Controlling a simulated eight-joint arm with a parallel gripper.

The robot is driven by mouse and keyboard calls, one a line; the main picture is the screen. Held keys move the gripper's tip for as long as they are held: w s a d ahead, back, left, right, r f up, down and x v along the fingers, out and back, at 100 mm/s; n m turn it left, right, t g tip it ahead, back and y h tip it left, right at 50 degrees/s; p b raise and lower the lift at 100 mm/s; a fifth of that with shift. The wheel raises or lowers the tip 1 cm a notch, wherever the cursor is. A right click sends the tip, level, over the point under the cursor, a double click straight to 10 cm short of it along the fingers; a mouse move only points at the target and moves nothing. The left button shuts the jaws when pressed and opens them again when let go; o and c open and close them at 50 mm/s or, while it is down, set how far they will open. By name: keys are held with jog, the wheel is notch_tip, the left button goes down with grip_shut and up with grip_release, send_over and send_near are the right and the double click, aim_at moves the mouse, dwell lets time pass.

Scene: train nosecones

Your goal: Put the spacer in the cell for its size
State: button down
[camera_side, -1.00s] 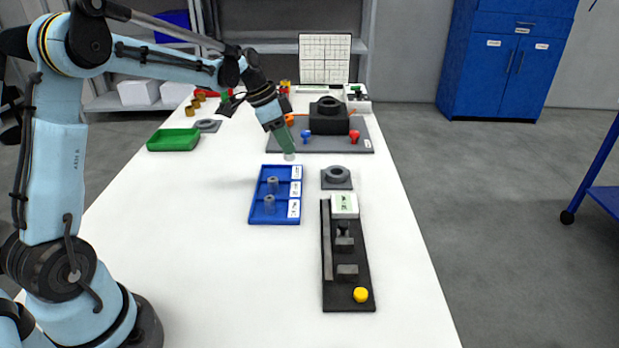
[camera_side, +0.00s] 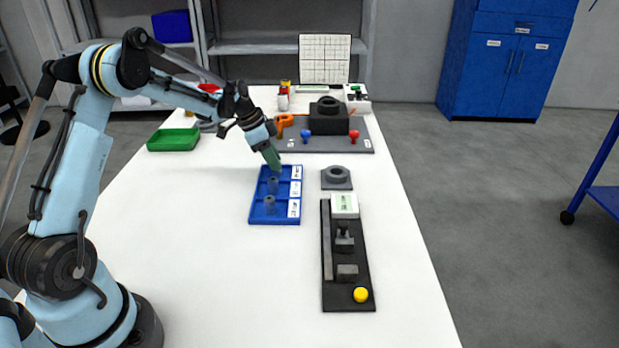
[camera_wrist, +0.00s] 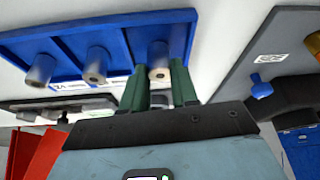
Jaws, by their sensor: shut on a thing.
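The blue tray (camera_side: 252,208) has three cells in a row, with white labels along its right side. One grey spacer (camera_side: 273,184) stands in the middle cell and another (camera_side: 269,203) in the near cell. My gripper (camera_side: 274,167) has its green fingertips at the far cell. In the wrist view my gripper (camera_wrist: 158,76) has a finger on each side of a third grey spacer (camera_wrist: 158,55), which sits at the end cell of the tray (camera_wrist: 62,38). The fingers are shut on this spacer. In the side view they hide it. I cannot tell whether it touches the cell floor.
Behind is a grey board (camera_side: 345,147) with blue and red knobs. A green bin (camera_side: 173,140) stands back left. The table left of the tray is clear.

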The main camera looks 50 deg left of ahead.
jog(key=c, duration=0.9)
grip_release()
jog(key=shift+f, duration=0.15)
jog(key=shift+o, duration=0.2)
jog(key=v, duration=1.1)
jog(key=s+d+r+n, duration=0.1)
jog(key=s+d+r, duration=0.1)
jog(key=d+r, duration=0.3)
jog(key=s+d+f+n+t+y, duration=0.2)
jog(key=s+d+n, duration=0.4)
jog(key=s+d, duration=0.8)
jog(key=shift+s+d+f+n+t+y, duration=0.35)
jog(key=shift+d+f+t, duration=0.65)
jog(key=shift+d, duration=0.55)
